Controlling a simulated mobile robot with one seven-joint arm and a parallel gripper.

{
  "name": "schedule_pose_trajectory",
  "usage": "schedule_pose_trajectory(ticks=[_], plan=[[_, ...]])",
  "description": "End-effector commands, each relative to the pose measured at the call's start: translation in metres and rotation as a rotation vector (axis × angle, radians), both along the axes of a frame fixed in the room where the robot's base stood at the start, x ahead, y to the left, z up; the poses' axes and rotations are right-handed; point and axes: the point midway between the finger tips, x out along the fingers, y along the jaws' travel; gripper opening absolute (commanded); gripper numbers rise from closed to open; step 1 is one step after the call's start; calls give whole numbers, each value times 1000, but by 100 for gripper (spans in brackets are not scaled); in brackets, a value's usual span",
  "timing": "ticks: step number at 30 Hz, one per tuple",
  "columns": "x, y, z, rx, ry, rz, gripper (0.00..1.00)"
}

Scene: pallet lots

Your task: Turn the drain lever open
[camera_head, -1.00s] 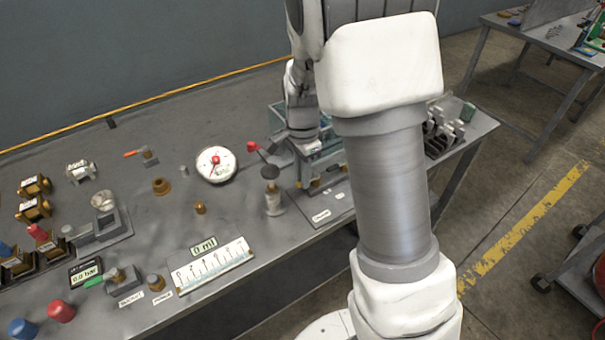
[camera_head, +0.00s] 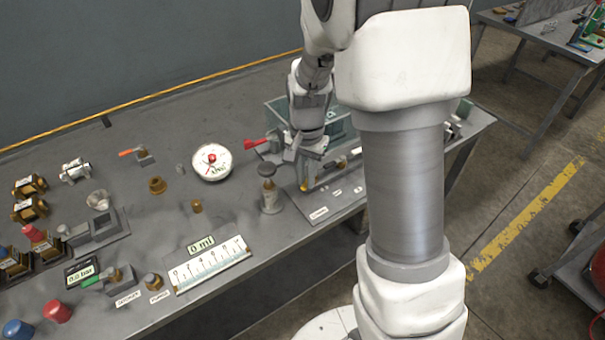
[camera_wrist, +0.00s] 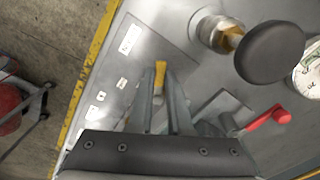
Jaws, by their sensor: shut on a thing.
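A short yellow lever (camera_wrist: 161,72) shows between my fingertips in the wrist view. Its yellow end also shows just below my gripper in the head view (camera_head: 303,187). It sits over a grey plate (camera_head: 335,203) at the bench's front edge. My gripper (camera_wrist: 160,80) is shut on this lever, pointing down at the plate; in the head view the gripper (camera_head: 302,172) partly covers the lever. The lever's pivot is hidden, and the small labels on the plate are too small to read.
A dark-knobbed post (camera_head: 269,190) stands close to the left of my gripper. A red handle (camera_head: 257,143) and a teal tank (camera_head: 340,130) are behind it. A round gauge (camera_head: 211,163) and a scale strip (camera_head: 208,264) lie further left.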

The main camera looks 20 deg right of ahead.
Motion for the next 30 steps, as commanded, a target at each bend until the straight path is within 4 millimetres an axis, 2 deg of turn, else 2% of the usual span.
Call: schedule_pose_trajectory(ticks=[15,30], plan=[[-10,-17,0,1,2,487,0],[-11,-34,0,1,2,906,0]])
